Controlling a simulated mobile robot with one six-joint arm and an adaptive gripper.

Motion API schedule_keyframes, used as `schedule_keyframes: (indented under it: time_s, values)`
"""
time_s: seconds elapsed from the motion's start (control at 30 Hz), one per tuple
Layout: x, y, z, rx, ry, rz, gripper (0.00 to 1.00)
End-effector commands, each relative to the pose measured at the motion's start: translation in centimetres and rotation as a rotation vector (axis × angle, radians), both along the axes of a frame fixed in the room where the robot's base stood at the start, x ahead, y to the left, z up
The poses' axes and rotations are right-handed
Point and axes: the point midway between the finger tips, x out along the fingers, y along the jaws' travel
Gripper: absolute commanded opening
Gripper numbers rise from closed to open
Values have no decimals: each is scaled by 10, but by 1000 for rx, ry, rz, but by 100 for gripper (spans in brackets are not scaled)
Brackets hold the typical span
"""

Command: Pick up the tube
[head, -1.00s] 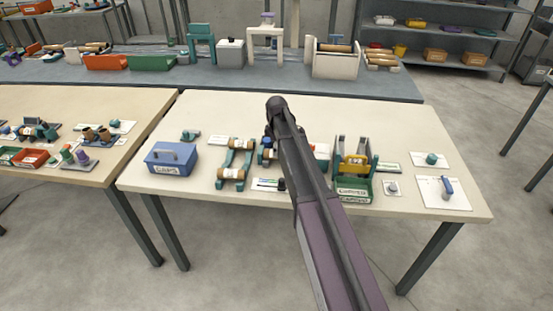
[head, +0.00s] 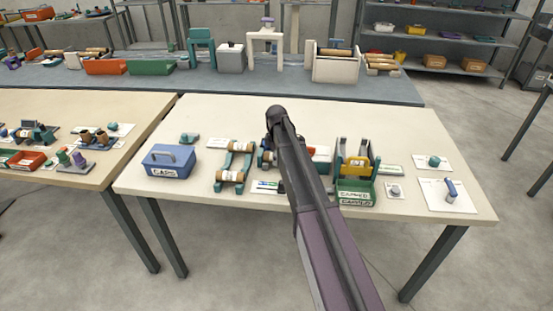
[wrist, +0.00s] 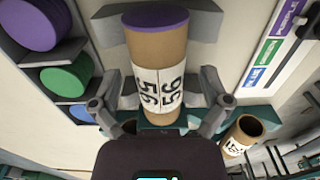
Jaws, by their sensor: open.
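A brown cardboard tube (wrist: 160,62) with a purple end and a white label printed with 56 fills the middle of the wrist view. It rests on grey and teal supports. My gripper (wrist: 158,98) is open, one finger on each side of the tube's lower part, with no clear grip on it. A second brown tube (wrist: 240,136) with an open end and a label lies at the lower right. In the head view, brown tubes lie across a teal stand (head: 247,160). My gripper is hidden behind my arm there, so I cannot tell which tube it is over.
Purple, green and blue round pieces (wrist: 66,80) sit in grey holders beside the tube. A colour-labelled card (wrist: 265,55) lies on the other side. A blue CAPS box (head: 170,161), a green bin (head: 356,192) and a white card (head: 440,196) stand on the worktable (head: 220,112).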

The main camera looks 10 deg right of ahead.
Motion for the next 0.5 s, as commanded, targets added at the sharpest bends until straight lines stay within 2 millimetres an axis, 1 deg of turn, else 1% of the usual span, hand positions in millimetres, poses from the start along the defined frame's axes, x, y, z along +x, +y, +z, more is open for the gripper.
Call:
schedule_keyframes:
  time_s: [0.07, 0.1, 0.17, 0.2, 0.27, 0.3, 0.33, 0.5]
  values:
    - [0, 0, 0, 0, 0, 0, 97]
    - [0, 0, 0, 0, 0, 0, 94]
    - [0, 0, 0, 0, 0, 0, 76]
    - [0, 0, 0, 0, 0, 0, 64]
    - [0, 0, 0, 0, 0, 0, 46]
    - [0, 0, 0, 0, 0, 0, 34]
    - [0, 0, 0, 0, 0, 0, 27]
    - [0, 0, 0, 0, 0, 0, 26]
